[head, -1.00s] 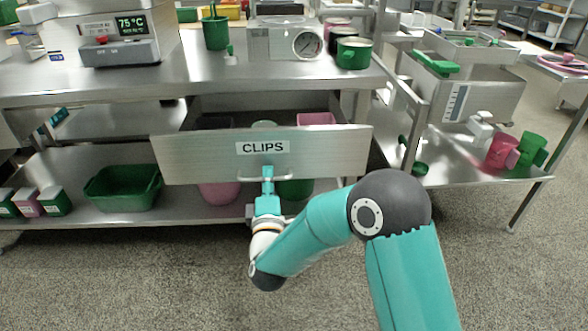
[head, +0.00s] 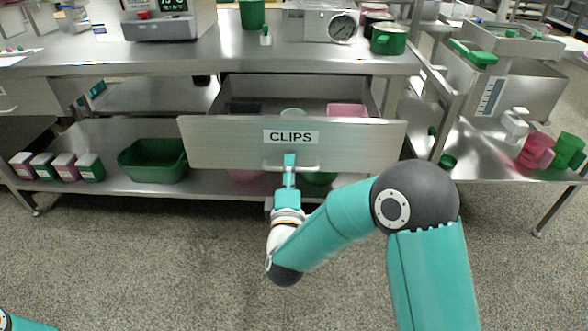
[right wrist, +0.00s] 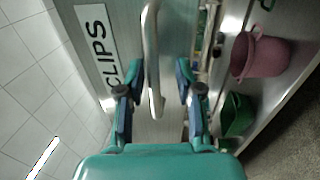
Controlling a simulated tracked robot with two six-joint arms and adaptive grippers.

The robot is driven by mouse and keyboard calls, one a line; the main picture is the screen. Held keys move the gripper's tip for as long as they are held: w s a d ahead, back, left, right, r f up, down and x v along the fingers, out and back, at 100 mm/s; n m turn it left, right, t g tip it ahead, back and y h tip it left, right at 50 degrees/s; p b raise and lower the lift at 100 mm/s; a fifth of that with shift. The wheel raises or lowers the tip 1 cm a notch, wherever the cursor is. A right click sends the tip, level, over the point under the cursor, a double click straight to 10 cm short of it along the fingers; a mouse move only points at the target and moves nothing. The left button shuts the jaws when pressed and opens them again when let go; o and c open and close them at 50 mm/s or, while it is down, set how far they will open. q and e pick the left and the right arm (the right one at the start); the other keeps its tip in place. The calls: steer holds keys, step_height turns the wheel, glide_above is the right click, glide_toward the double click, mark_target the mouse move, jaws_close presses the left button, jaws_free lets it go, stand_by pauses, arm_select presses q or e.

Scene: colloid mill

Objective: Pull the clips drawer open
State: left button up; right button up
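The clips drawer (head: 230,143) has a metal front with a "CLIPS" label and stands pulled out from under the counter; its inside shows behind the front. Its bar handle (head: 308,168) runs across the front below the label. My right gripper (head: 289,160) is at the handle. In the right wrist view the handle (right wrist: 152,60) lies between the two fingers of my right gripper (right wrist: 158,80), which stand apart with visible gaps to the bar. Only a teal piece of my left arm shows at the bottom left; its gripper is out of view.
Inside the drawer are a pink bin (head: 347,110) and other containers. The shelf below holds a green tub (head: 152,162) and several small boxes. A side table (head: 480,165) with pink and green cups stands at right. The floor in front is clear.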

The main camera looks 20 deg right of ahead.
steer(key=shift+d+r, duration=0.1)
steer(key=shift+d, duration=0.05)
steer(key=v, duration=1.2)
stand_by(0.3)
